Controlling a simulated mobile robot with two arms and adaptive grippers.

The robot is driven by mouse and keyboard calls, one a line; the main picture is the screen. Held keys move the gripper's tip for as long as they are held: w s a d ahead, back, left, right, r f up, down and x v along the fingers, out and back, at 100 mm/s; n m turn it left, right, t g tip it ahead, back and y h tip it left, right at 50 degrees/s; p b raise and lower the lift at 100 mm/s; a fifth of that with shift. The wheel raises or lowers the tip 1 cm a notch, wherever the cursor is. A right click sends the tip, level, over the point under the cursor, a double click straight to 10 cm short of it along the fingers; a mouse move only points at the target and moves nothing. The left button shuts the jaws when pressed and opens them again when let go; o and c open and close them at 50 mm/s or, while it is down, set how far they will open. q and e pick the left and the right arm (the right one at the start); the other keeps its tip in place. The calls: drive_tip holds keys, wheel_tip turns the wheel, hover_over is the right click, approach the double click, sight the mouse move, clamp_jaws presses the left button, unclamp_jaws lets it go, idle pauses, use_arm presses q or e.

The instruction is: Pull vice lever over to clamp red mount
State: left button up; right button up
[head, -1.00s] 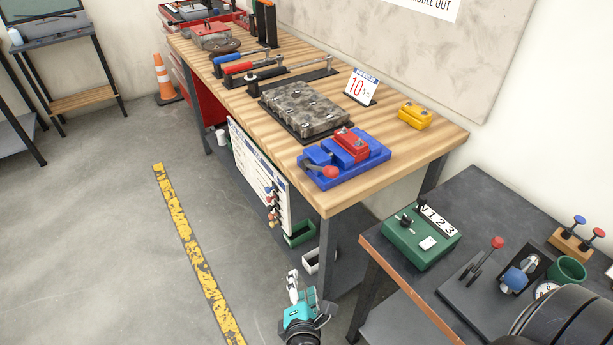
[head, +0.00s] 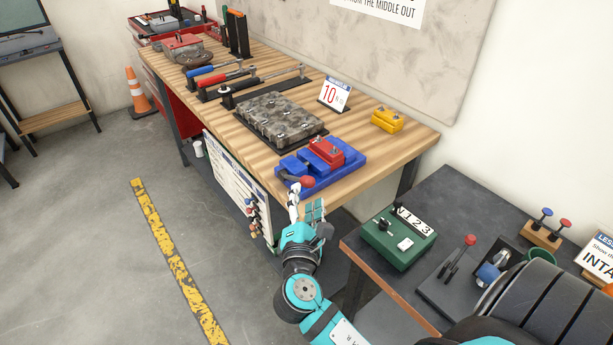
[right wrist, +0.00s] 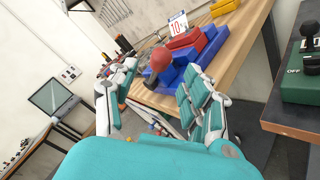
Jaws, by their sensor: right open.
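The blue vice (head: 352,165) sits at the near right end of the wooden workbench. The red mount (head: 327,151) sits in it, between its blue blocks. The vice lever ends in a red ball knob (head: 307,181) at the bench's front edge. My right gripper (head: 304,204) is open and empty just in front of the knob. In the right wrist view, the red knob (right wrist: 160,59) shows between the spread fingers (right wrist: 160,80), beyond their tips as far as I can tell; contact is not visible. My left gripper is not in view.
A yellow block (head: 387,120) stands behind the vice, and a grey cast part (head: 281,118) on a dark mat lies left of it. A dark table with a green switch box (head: 399,238) stands to the right. Bare bench top (head: 405,146) lies right of the vice.

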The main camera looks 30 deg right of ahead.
sight(306, 182)
drive_tip(key=p+x, duration=0.1)
drive_tip(key=x, duration=0.5)
drive_tip(key=shift+c, duration=0.2)
clamp_jaws()
